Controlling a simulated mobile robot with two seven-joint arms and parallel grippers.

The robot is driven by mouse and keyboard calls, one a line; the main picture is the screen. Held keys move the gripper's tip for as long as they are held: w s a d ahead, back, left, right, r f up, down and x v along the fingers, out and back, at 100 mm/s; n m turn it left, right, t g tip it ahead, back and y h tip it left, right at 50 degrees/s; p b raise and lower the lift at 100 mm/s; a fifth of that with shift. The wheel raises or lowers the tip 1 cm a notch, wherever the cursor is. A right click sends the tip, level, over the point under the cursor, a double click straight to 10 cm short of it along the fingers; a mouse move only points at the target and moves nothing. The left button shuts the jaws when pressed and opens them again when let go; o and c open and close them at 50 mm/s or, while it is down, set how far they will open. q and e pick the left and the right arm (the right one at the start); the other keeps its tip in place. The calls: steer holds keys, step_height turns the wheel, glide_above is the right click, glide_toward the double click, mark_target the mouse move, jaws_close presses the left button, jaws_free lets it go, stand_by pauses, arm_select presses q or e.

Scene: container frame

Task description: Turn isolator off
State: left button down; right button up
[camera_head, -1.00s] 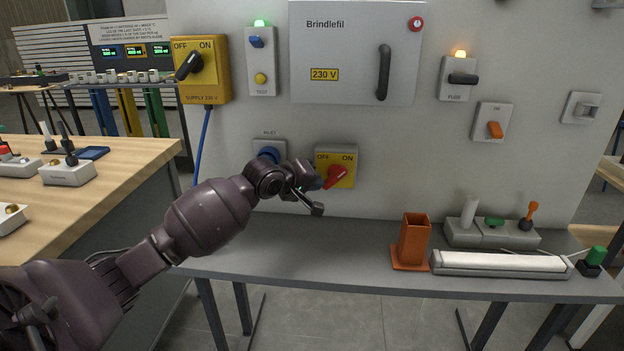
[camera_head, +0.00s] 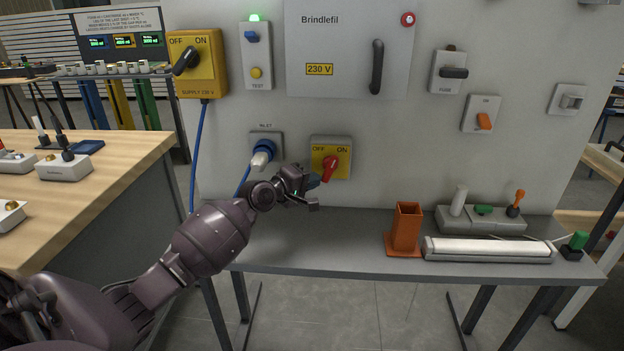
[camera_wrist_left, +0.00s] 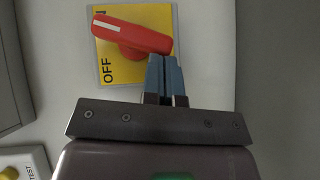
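The isolator is a yellow OFF/ON plate (camera_head: 342,170) with a red handle (camera_head: 330,168), low on the wall panel. The handle stands nearly upright in the head view. In the wrist view the red handle (camera_wrist_left: 133,36) shows its white stripe, pointing between the two words and a little to the ON side. My left gripper (camera_head: 314,181) is just left of and below the handle. Its blue-grey fingers (camera_wrist_left: 165,62) are together and empty, close by the handle's lower end; I cannot tell whether they touch it. My right gripper is not in view.
A supply switch (camera_head: 197,62) with a black handle is upper left. A plug sits in the blue inlet (camera_head: 265,150). The amber lamp above the fuse switch (camera_head: 450,72) is dark; the test box's lamp (camera_head: 254,17) is green. An orange holder (camera_head: 405,228) stands on the shelf.

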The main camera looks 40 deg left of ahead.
mark_target(326, 183)
arm_select(q)
steer(key=n+t+b, duration=0.1)
steer(key=b, duration=0.1)
steer(key=d+f+n+t+b, duration=0.1)
steer(key=w+f+n+t+b, duration=0.1)
steer(key=b, duration=0.1)
steer(key=shift+d+f+n+h+b, duration=0.2)
steer(key=shift+n+h+b, duration=0.1)
steer(key=shift+h+b, duration=0.1)
steer(key=shift+d+n+t, duration=0.1)
steer(key=shift+n+t, duration=0.3)
steer(key=shift+t, duration=0.1)
steer(key=shift+w+d+b, duration=0.1)
steer(key=shift+d+b, duration=0.05)
steer(key=shift+b, duration=0.4)
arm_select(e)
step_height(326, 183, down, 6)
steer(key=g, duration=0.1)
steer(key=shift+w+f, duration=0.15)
arm_select(q)
steer(key=shift+w+d+f, duration=0.1)
steer(key=shift+w+d, duration=0.3)
steer(key=shift+d, duration=0.35)
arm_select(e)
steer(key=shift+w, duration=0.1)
arm_select(q)
steer(key=shift+d, duration=0.1)
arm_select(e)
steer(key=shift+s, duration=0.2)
